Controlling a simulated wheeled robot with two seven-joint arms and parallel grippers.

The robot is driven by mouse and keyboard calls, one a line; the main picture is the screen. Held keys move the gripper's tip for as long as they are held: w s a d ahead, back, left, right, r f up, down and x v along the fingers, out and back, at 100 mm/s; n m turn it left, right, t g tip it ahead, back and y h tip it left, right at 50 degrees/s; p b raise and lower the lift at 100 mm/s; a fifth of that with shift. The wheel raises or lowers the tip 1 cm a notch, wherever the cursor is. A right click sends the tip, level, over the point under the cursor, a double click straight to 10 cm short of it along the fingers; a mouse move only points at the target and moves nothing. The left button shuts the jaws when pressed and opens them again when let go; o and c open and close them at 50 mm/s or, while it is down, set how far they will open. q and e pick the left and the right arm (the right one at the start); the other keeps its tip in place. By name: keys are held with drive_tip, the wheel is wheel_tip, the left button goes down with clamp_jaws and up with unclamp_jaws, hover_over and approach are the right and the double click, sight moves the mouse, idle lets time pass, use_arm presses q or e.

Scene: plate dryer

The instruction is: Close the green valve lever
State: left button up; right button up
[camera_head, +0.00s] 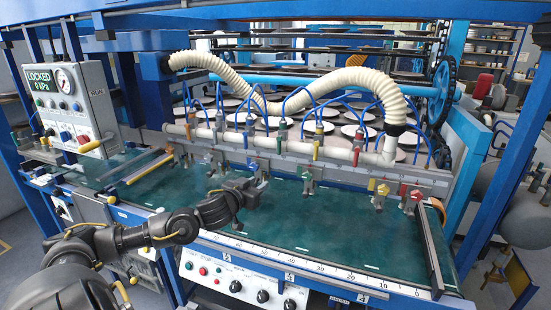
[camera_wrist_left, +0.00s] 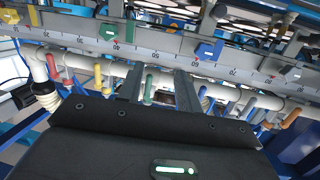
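The green valve lever (camera_head: 279,143) hangs at the grey pipe rail in the middle of the head view, between a blue lever and a yellow lever. In the left wrist view the green lever (camera_wrist_left: 148,88) shows between my two finger outlines, nearer the left finger. My left gripper (camera_head: 262,184) is over the green table, in front of and below the rail. In the left wrist view its fingers (camera_wrist_left: 158,85) are apart, with nothing seen clamped between them. I cannot tell how far the lever is from the fingertips. My right gripper is not in view.
A yellow lever (camera_head: 316,147) and a red lever (camera_head: 356,156) stand right of the green one. Tagged fittings (camera_head: 382,190) hang from the numbered grey rail (camera_head: 330,171) above the green table (camera_head: 330,235). A control panel (camera_head: 68,100) stands at left.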

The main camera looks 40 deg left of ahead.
use_arm(q)
drive_tip(key=t, duration=0.2)
approach(278, 143)
drive_tip(key=s, duration=0.2)
drive_tip(key=shift+h, duration=0.3)
drive_tip(key=w+p, duration=0.1)
drive_tip(key=w, duration=0.2)
drive_tip(key=w+a+p, duration=0.1)
drive_tip(key=w, duration=0.2)
drive_tip(key=w+p, duration=0.1)
drive_tip(key=w, duration=0.2)
drive_tip(key=shift+w+a+r, duration=0.1)
drive_tip(key=shift+a+r, duration=0.1)
drive_tip(key=shift+r, duration=0.05)
drive_tip(key=shift+w+f+p, duration=0.15)
drive_tip(key=shift+w+p, duration=0.15)
drive_tip(key=shift+w, duration=0.25)
clamp_jaws()
